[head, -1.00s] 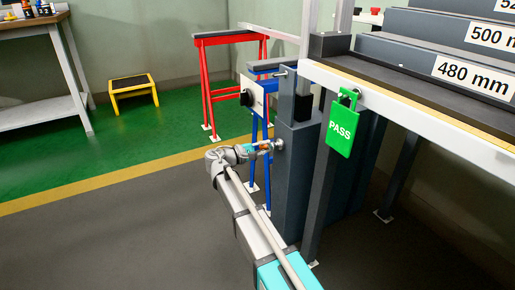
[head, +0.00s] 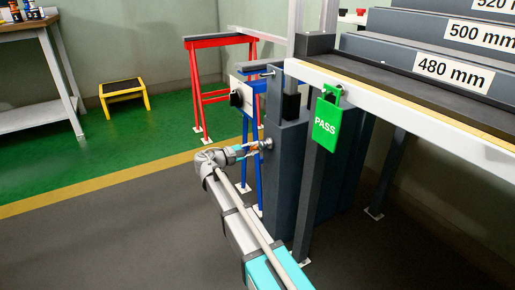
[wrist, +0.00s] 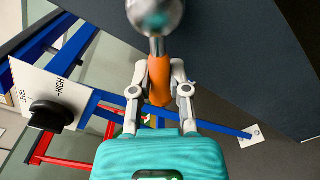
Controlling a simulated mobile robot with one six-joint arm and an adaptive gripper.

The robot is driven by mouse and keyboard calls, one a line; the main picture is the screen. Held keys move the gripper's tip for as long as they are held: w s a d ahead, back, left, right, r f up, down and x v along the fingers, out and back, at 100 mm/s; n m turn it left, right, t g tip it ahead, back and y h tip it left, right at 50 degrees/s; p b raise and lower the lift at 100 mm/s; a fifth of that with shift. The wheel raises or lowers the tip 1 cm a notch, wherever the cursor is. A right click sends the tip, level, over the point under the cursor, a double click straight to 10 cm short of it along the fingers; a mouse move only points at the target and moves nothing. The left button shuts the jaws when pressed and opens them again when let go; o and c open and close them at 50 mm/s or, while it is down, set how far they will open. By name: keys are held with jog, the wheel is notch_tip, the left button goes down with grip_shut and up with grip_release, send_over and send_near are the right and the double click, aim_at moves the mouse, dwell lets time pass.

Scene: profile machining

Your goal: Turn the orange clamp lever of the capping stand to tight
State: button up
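The orange clamp lever (wrist: 160,80) hangs from a round silver metal hub (wrist: 155,14) on the dark grey capping stand (wrist: 235,50). In the wrist view my gripper (wrist: 160,72) has one finger on each side of the lever, and both appear to touch it. In the head view my gripper (head: 244,152) reaches the side of the stand (head: 286,175) at the hub (head: 266,144). The lever (head: 254,148) is small there and partly hidden by the fingers.
A white plate (wrist: 50,88) marked LEVEL and HIGH, with a black knob (wrist: 51,116), is left of the lever. A blue trestle (head: 247,150) and a red trestle (head: 196,90) stand behind. A green PASS tag (head: 327,122) hangs from the bench at right.

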jog(key=o, duration=0.4)
jog(key=shift+w+d, duration=0.1)
jog(key=shift+w, duration=0.15)
jog(key=shift+o, duration=0.2)
jog(key=v, duration=1.2)
